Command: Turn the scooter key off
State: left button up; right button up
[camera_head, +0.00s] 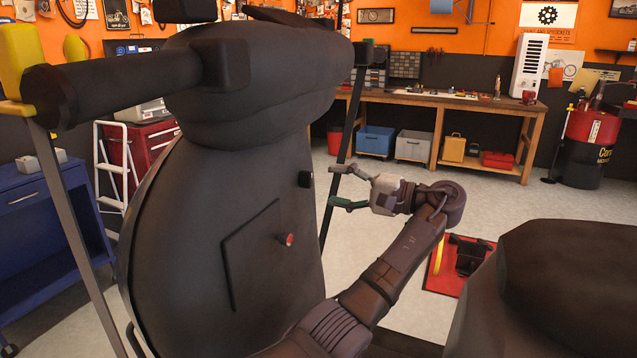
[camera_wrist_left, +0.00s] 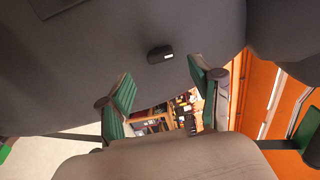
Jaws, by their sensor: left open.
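The scooter (camera_head: 190,170) is a large dark grey body with a handlebar and fills the left of the head view. A small red-tipped cylinder (camera_head: 287,240), which looks like the key, sticks out beside a rectangular panel. A small black block (camera_head: 305,180) sits higher, near the body's right edge. A similar black block shows in the wrist view (camera_wrist_left: 160,54). My left gripper (camera_head: 334,186) is open and empty, right of the scooter body, its fingers pointing toward it. In the wrist view its green-padded fingers (camera_wrist_left: 162,78) stand apart below the block. My right gripper is not in view.
The handlebar grip (camera_head: 110,85) spans the upper left. Slim lift posts (camera_head: 346,150) stand around the scooter. A dark rounded shape (camera_head: 575,285) fills the lower right. A red floor plate (camera_head: 440,280) lies behind my arm. A workbench (camera_head: 455,105) stands at the back beyond open floor.

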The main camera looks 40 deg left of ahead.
pick_arm(q)
jog(key=v, duration=0.6)
jog(key=shift+s, duration=0.1)
jog(key=shift+a, duration=0.1)
